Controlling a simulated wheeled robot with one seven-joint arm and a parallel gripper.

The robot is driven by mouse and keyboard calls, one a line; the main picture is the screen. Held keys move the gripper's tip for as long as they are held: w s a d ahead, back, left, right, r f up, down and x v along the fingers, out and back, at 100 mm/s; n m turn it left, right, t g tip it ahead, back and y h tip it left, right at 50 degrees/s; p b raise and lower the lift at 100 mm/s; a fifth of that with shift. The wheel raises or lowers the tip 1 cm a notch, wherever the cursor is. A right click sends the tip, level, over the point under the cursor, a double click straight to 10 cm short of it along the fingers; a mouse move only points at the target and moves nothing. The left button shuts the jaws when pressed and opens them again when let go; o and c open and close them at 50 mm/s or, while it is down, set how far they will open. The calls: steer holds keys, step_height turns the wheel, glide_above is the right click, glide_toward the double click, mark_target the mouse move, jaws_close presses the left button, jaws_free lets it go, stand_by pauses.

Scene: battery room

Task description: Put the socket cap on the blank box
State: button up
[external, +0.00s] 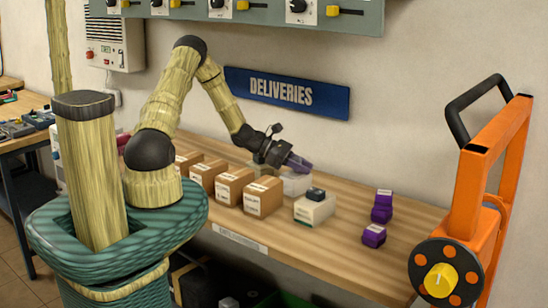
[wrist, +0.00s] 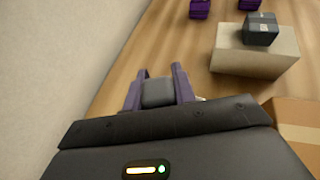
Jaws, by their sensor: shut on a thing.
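My gripper (external: 298,164) is shut on a grey block, which I take to be the socket cap (wrist: 157,93). The block sits between the purple fingers in the wrist view (wrist: 157,76). In the external view my gripper is over a pale box (external: 296,186) at the back of the row, which may be the blank box. The gripper partly hides this box, and I cannot tell whether the block touches it. A second pale box (external: 314,209) with a label stands in front, with a dark block (external: 316,194) on top.
Several brown cartons (external: 263,196) stand in a row to the left. Several small purple boxes (external: 381,214) lie to the right on the wooden bench (external: 350,245). An orange frame (external: 490,190) with a dial stands at the right end. The wall is close behind my gripper.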

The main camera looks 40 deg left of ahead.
steer(key=o, duration=0.9)
steer(key=shift+f, duration=0.1)
steer(key=shift+o, duration=0.2)
steer(key=shift+a+r, duration=0.1)
steer(key=shift+r, duration=0.1)
steer(key=b+v, duration=0.2)
steer(key=v, duration=1)
steer(key=s+d+r+m+g+y, duration=0.1)
steer(key=s+d+r+m+y, duration=0.1)
steer(key=s+m+y, duration=0.4)
steer(key=s+d+r+m+g+y, duration=0.1)
steer(key=s+r+m+y, duration=0.3)
steer(key=s+m, duration=0.8)
steer(key=d+m+y, duration=0.1)
steer(key=m+y, duration=0.1)
steer(key=m, duration=0.2)
steer(key=shift+d+m+g, duration=0.3)
